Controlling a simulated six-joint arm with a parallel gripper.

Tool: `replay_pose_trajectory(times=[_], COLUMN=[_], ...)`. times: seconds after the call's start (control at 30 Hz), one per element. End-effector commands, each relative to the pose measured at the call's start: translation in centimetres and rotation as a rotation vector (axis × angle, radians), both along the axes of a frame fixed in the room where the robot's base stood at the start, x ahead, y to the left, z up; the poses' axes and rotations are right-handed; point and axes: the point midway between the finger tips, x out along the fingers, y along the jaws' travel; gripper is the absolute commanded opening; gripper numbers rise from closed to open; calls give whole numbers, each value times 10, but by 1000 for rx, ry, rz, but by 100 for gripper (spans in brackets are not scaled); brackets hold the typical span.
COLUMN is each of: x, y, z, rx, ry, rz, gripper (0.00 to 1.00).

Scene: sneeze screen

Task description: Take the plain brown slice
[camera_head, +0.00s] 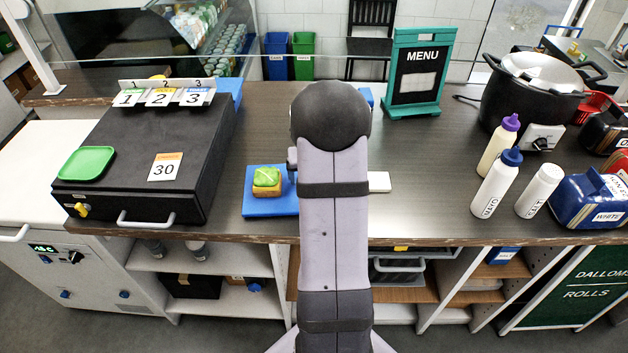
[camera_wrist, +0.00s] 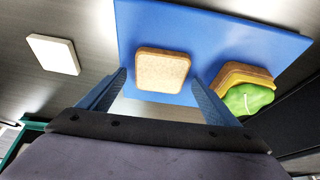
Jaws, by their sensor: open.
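In the wrist view a plain brown slice (camera_wrist: 162,70) lies flat on a blue board (camera_wrist: 205,30). My gripper (camera_wrist: 160,80) is open, with one blue finger on each side of the slice and the slice's near edge between the fingertips; I cannot tell whether they touch it. To the right on the same board is a stack of brown slices (camera_wrist: 243,74) with a green leaf (camera_wrist: 248,98) on it. In the head view the stack (camera_head: 266,188) shows on the board (camera_head: 263,208); my arm hides the plain slice and my gripper.
A white block (camera_wrist: 53,54) lies left of the board in the wrist view. In the head view a black box (camera_head: 150,165) with a green tray (camera_head: 86,163) stands left. Squeeze bottles (camera_head: 497,184), a black pot (camera_head: 530,95) and a menu sign (camera_head: 418,75) stand right.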

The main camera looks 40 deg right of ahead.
Motion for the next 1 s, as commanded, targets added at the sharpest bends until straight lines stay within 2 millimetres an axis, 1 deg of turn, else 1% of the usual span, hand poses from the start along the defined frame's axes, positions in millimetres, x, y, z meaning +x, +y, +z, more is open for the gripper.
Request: replay_pose_trajectory(times=[0.67,0.7,0.77,0.8,0.83,0.87,1.0], x=[1,1,1,1,1,1,1], y=[-1,-1,0,-1,0,-1,-1], z=[-5,-4,-4,-4,-4,-4,-4], rx=[-1,-1,-1,-1,-1,-1,0], ry=[-1,-1,-1,-1,-1,-1,0], rz=[0,0,0,0,0,0,0], gripper=[84,75,60,51,44,40,40])
